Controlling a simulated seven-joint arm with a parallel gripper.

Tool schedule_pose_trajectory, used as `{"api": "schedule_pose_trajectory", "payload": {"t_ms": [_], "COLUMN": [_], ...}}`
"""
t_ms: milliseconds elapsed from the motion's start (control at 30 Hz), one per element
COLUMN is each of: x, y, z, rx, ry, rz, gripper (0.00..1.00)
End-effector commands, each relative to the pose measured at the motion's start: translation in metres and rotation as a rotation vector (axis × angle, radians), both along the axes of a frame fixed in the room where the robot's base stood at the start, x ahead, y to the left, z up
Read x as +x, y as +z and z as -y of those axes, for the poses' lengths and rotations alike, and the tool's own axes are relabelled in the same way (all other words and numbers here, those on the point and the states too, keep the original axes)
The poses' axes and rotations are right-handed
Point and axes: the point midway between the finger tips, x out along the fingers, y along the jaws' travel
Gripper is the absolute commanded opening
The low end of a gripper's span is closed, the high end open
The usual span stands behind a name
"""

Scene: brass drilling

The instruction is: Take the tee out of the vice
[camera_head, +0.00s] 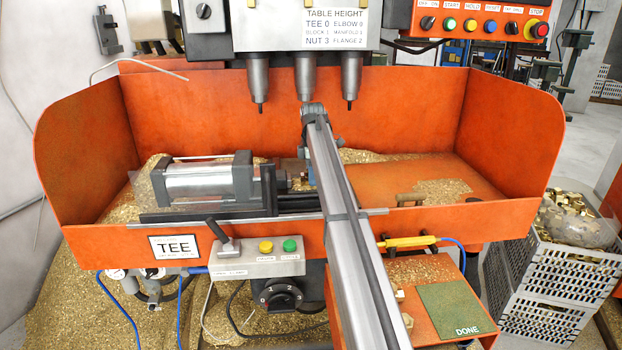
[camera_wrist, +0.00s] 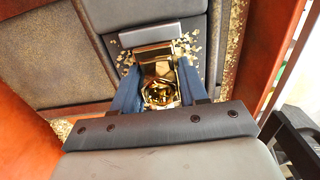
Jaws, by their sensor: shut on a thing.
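The brass tee (camera_wrist: 158,90) shows in the wrist view between the two blue fingers of my gripper (camera_wrist: 157,92), which is shut on it. A grey vice jaw (camera_wrist: 170,35) lies just beyond the tee; I cannot tell whether the tee touches it. In the head view the vice (camera_head: 205,182), with its clear-cased cylinder, stands in the orange tray. My arm reaches over the tray's front wall there and hides the tee and most of the gripper.
Drill spindles (camera_head: 304,85) hang above the tray. The orange tray walls (camera_head: 510,130) surround the vice. A lever (camera_head: 222,235) and a button box (camera_head: 262,257) are at the front. A green DONE mat (camera_head: 455,308) lies at lower right, beside crates (camera_head: 545,285) of brass parts.

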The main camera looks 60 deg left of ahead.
Motion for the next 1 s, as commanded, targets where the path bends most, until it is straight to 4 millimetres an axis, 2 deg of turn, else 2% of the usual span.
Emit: {"api": "schedule_pose_trajectory", "payload": {"t_ms": [267, 1000], "x": [0.0, 0.0], "y": [0.006, 0.051], "z": [0.0, 0.0], "rx": [0.001, 0.001], "ry": [0.0, 0.0], "rz": [0.0, 0.0], "gripper": [0.0, 0.0]}}
